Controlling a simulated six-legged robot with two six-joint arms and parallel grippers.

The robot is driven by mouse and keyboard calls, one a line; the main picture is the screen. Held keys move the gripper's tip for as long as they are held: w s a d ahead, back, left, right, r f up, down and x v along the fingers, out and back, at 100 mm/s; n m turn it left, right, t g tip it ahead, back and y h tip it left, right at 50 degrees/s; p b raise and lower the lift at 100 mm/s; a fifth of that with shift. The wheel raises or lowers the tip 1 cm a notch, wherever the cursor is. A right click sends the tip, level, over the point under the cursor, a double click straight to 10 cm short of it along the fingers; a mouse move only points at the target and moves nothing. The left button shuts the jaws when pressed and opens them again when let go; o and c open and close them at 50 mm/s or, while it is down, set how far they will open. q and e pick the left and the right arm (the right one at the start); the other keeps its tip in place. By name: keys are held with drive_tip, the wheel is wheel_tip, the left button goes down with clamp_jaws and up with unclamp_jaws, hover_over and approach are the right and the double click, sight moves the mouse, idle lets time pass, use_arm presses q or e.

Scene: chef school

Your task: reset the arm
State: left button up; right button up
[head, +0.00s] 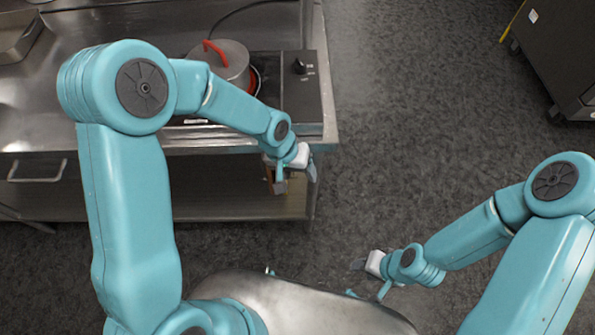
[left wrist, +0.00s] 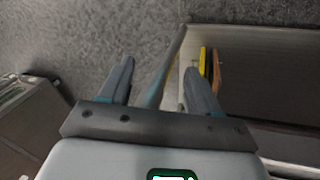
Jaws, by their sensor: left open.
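My left gripper (head: 296,180) hangs just past the front right corner of the steel counter, pointing down. In the left wrist view its two fingers (left wrist: 158,80) are spread apart with nothing held between them. My left arm reaches over the front of the counter. My right gripper (head: 368,280) is over the dark floor at the lower right, beside my own body. It looks empty, but its jaw opening is too small to tell.
A steel counter (head: 90,100) bears a hot plate (head: 302,104) and a lidded pot (head: 219,62) with a red handle. Yellow (left wrist: 202,61) and orange (left wrist: 216,70) items show near a lower shelf (head: 215,207). A dark cabinet (head: 560,55) stands right. Floor between is clear.

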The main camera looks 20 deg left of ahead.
idle(0.5)
use_arm(q)
drive_tip(key=s+a+f+n+h, duration=0.1)
drive_tip(key=s+a+f+n, duration=0.1)
drive_tip(key=s+f, duration=1)
drive_tip(key=shift+s+f+g, duration=0.3)
drive_tip(key=shift+s+f, duration=0.05)
drive_tip(key=shift+s, duration=1.8)
